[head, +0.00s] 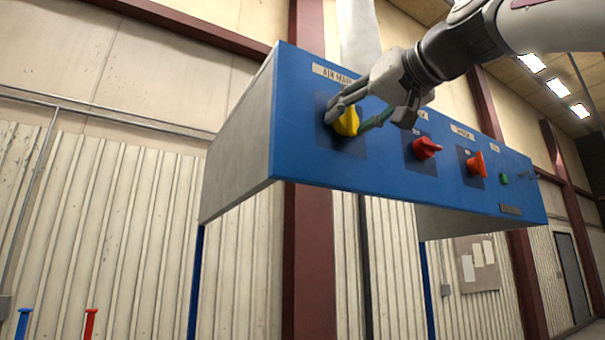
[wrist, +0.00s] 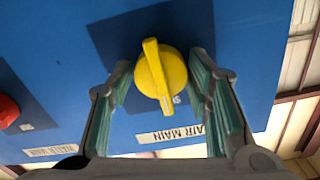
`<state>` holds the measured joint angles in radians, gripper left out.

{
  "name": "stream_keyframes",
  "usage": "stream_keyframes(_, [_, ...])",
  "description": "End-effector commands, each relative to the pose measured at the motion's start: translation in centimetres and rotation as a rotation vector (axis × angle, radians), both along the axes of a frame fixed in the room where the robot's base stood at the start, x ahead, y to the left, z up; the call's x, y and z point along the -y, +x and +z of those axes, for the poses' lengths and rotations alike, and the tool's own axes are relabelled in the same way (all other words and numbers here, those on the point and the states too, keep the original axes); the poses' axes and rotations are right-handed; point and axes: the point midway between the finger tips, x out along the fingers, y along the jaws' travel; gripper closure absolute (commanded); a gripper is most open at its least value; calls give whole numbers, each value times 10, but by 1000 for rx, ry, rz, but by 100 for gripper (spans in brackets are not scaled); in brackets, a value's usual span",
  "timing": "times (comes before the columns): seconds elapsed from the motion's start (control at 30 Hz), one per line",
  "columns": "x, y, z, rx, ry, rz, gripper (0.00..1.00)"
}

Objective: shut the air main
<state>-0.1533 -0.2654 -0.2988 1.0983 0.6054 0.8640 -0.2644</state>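The air main control is a yellow knob (head: 347,122) with a raised bar grip, on the blue panel face below the "AIR MAIN" label (head: 333,75). In the wrist view the yellow knob (wrist: 161,74) sits between my fingers, its bar close to upright in the picture and slightly tilted. My gripper (head: 352,117) is open around the knob. In the wrist view a narrow gap shows between the knob and each finger of my gripper (wrist: 160,80). Part of the knob is hidden by a finger in the head view.
A red knob (head: 426,147), an orange knob (head: 476,165) and a green button (head: 504,179) lie along the blue panel (head: 300,150) to the right. The red knob (wrist: 8,110) also shows at left in the wrist view. Blue posts (head: 195,280) stand below the panel.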

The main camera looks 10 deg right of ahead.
Motion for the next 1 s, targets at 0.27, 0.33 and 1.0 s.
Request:
stream_keyframes(0.27, [0, 0, 0, 1, 2, 1, 41])
stream_keyframes(0.33, [0, -1, 1, 1, 3, 0, 41])
stream_keyframes(1.0, [33, -101, 1, 2, 2, -1, 41])
